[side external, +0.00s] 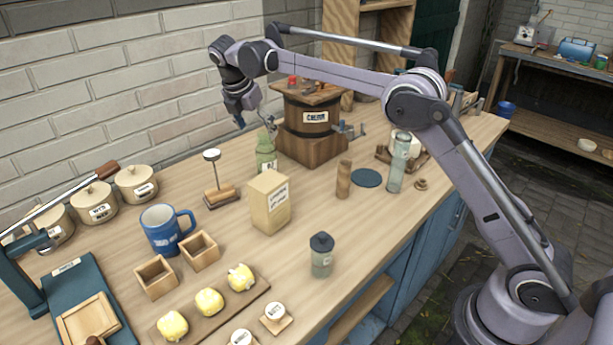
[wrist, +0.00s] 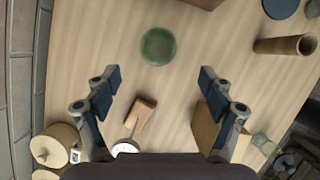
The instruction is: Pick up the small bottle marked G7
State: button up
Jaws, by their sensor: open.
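A green bottle (side external: 265,158) with a small pale label stands upright on the bench in front of the churn; I cannot read the label surely. In the wrist view a round green shape (wrist: 158,46), likely this bottle from above, lies beyond and between my fingertips. A small clear bottle with a dark cap (side external: 321,258) stands near the front edge, and a tall pale glass bottle (side external: 397,165) stands further right; their labels are unreadable. My gripper (side external: 254,122) is open and empty, pointing down above and slightly left of the green bottle. Its spread fingers show in the wrist view (wrist: 160,78).
The wooden churn (side external: 307,120) stands close behind the green bottle. A beige box (side external: 270,203) and a disc-topped stand (side external: 220,193) are in front of it. A blue mug (side external: 163,230) and a wooden cylinder (side external: 343,180) stand nearby.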

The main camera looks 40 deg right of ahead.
aim_at(266, 154)
jog(key=shift+w+d+f, duration=0.1)
jog(key=shift+w+f, duration=0.15)
jog(key=shift+f, duration=0.35)
jog(key=shift+s+x, duration=0.1)
jog(key=shift+x, duration=2.45)
jog(key=shift+s+x, duration=0.15)
jog(key=shift+x, duration=2.35)
jog(key=shift+f, duration=0.1)
jog(key=c, duration=1.4)
